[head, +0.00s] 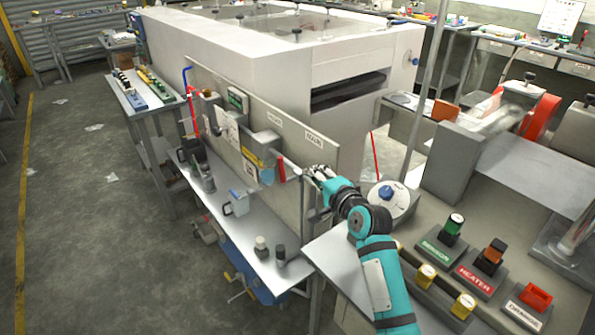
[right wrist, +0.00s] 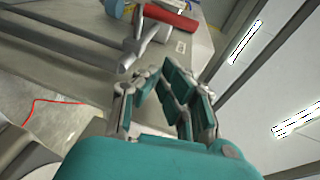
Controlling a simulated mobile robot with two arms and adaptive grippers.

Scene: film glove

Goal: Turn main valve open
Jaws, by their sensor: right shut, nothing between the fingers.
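My right gripper (head: 318,174) is at the right end of the upright panel (head: 318,155), just below a small white label (head: 314,137) that seems to read MAIN. Its fingers are shut with nothing between them. In the right wrist view the gripper (right wrist: 160,78) shows its fingers close together, with no valve handle between them. I cannot make out a main valve for certain; the gripper and wrist cover part of the panel's end. A red upright part (head: 281,169) is on the panel left of the gripper. My left gripper is not in view.
A blue knob on a pale round dial (head: 386,193) sits right of my wrist.

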